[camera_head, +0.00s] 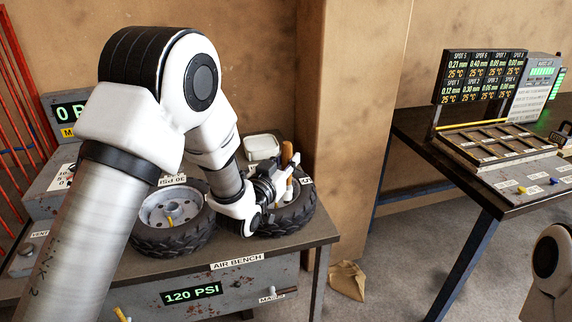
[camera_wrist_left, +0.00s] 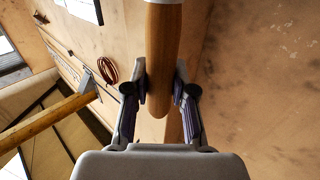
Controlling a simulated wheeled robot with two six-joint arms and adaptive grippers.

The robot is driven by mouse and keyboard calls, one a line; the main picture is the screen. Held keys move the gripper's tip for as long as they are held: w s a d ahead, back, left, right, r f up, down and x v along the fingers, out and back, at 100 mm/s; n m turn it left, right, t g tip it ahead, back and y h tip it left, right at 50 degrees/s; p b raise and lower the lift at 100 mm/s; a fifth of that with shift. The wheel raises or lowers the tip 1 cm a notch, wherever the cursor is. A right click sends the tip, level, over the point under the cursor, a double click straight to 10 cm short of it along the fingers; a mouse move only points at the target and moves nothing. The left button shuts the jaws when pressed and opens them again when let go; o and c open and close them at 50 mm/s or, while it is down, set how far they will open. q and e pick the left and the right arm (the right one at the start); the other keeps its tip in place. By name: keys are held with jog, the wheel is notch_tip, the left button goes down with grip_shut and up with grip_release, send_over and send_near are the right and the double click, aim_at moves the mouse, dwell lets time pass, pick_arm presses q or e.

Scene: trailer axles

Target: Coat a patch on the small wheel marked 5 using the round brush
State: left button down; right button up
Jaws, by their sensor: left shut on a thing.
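My left gripper (camera_head: 283,183) is over the right-hand wheel (camera_head: 294,215) on the bench. It is shut on a wooden handle, apparently the round brush (camera_head: 287,153). In the left wrist view the handle (camera_wrist_left: 163,45) stands between the two fingers of my left gripper (camera_wrist_left: 161,88); its rounded end shows and no bristles do. The right-hand wheel has a black treaded tyre and is partly covered by my arm. A second wheel (camera_head: 146,211) with a pale rim lies to its left. My right gripper is out of view.
The air bench (camera_head: 230,280) has a "120 PSI" display on its front. A pale container (camera_head: 262,146) stands behind the wheels. A wall pillar (camera_head: 345,120) rises close to the right. A table (camera_head: 412,122) with readout panels (camera_head: 480,78) stands farther right.

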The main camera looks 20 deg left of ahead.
aim_at(285, 151)
pick_arm(q)
notch_tip(285, 151, up, 3)
jog(key=shift+w+f+p, duration=0.15)
jog(key=shift+f+p, duration=0.05)
jog(key=shift+p, duration=0.55)
jog(key=shift+r, duration=0.45)
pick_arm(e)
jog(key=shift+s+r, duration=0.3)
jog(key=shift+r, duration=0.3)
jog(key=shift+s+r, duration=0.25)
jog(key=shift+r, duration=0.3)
pick_arm(q)
jog(key=shift+f, duration=0.15)
